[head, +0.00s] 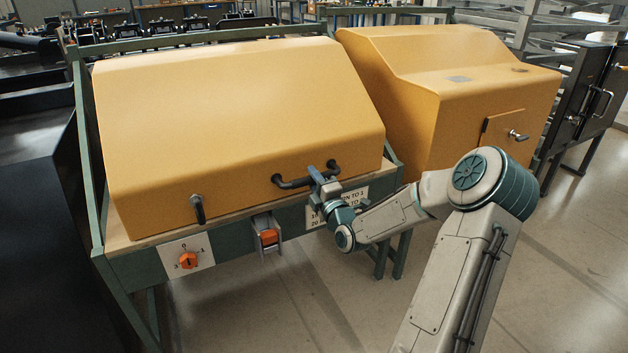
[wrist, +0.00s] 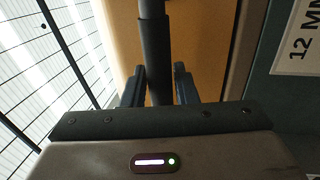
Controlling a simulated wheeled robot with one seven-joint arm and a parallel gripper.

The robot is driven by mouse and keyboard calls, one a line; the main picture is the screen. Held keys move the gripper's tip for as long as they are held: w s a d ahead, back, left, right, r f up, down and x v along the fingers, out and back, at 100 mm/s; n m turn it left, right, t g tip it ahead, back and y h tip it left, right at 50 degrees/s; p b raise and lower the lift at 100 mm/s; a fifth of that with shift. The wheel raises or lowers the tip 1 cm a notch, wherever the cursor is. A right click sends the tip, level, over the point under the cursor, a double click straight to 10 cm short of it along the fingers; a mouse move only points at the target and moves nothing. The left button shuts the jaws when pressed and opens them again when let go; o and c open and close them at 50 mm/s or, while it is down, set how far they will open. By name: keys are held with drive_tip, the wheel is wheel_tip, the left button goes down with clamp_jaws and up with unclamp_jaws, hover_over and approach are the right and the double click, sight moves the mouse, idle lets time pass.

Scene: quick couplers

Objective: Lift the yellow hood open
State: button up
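The yellow hood (head: 235,110) is down on its bench in the head view, its lower edge on the wooden top. Its dark bar handle (head: 305,180) is on the sloped front, right of centre. My gripper (head: 322,174) is at the right end of this handle. In the wrist view the handle bar (wrist: 157,60) runs between the two fingers of my gripper (wrist: 159,85). Narrow gaps seem to show beside the bar, so the fingers look open around it. Contact is hard to tell. A dark lever latch (head: 197,208) hangs at the hood's lower left.
An orange rotary switch (head: 188,260) and an orange-and-grey catch (head: 268,237) sit on the bench front. A printed label (head: 350,200) is behind my wrist. A second yellow enclosure (head: 450,90) stands at right. Open floor lies in front.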

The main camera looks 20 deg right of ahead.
clamp_jaws()
